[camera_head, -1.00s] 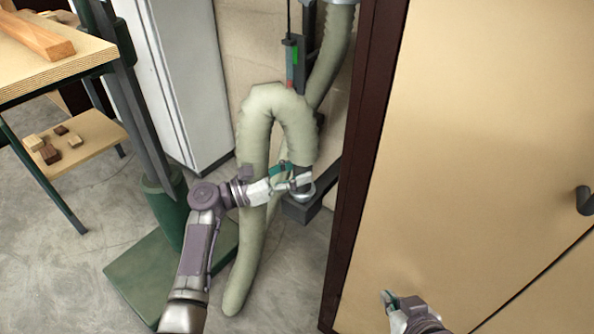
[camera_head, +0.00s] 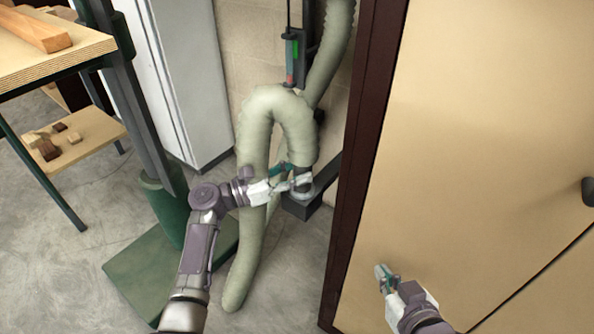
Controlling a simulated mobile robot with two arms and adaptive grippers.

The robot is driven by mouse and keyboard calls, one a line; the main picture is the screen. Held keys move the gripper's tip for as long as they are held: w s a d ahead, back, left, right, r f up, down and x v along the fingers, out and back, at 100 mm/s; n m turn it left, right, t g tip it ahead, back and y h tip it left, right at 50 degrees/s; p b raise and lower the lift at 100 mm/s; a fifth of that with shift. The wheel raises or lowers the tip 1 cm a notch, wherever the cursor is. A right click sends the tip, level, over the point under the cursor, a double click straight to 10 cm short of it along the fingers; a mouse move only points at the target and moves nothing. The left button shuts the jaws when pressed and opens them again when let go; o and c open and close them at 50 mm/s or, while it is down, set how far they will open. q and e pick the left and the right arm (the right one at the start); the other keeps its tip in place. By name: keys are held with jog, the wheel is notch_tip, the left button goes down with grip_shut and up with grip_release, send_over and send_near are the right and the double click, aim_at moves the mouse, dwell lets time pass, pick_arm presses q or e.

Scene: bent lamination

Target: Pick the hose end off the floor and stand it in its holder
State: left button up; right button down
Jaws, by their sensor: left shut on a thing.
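The thick beige hose (camera_head: 270,105) comes down from the top by the wall, bends in an arch and hangs to the floor. Its end (camera_head: 303,174), a dark cuff with a grey metal rim, points down at the dark holder bracket (camera_head: 322,196) on the wall. The rim overlaps the bracket in the picture; I cannot tell whether it is seated. My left gripper (camera_head: 298,182) is shut on the hose end from the left. My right gripper (camera_head: 384,279) is at the lower right in front of the cabinet, with nothing seen in it; its fingers are too small to judge.
A tan cabinet (camera_head: 470,130) with a dark frame stands close on the right. A green machine base (camera_head: 150,270) and a white cabinet (camera_head: 185,75) are on the left. A workbench (camera_head: 60,65) with wood pieces is at far left. Grey floor (camera_head: 285,270) is open at lower middle.

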pick_arm(q)
jog(key=shift+f, duration=0.1)
pick_arm(e)
jog(key=shift+w+r, duration=0.15)
pick_arm(q)
jog(key=o, duration=1.1)
pick_arm(e)
jog(key=shift+w+a+r, duration=0.1)
jog(key=shift+w+r, duration=0.05)
jog(key=shift+r, duration=0.05)
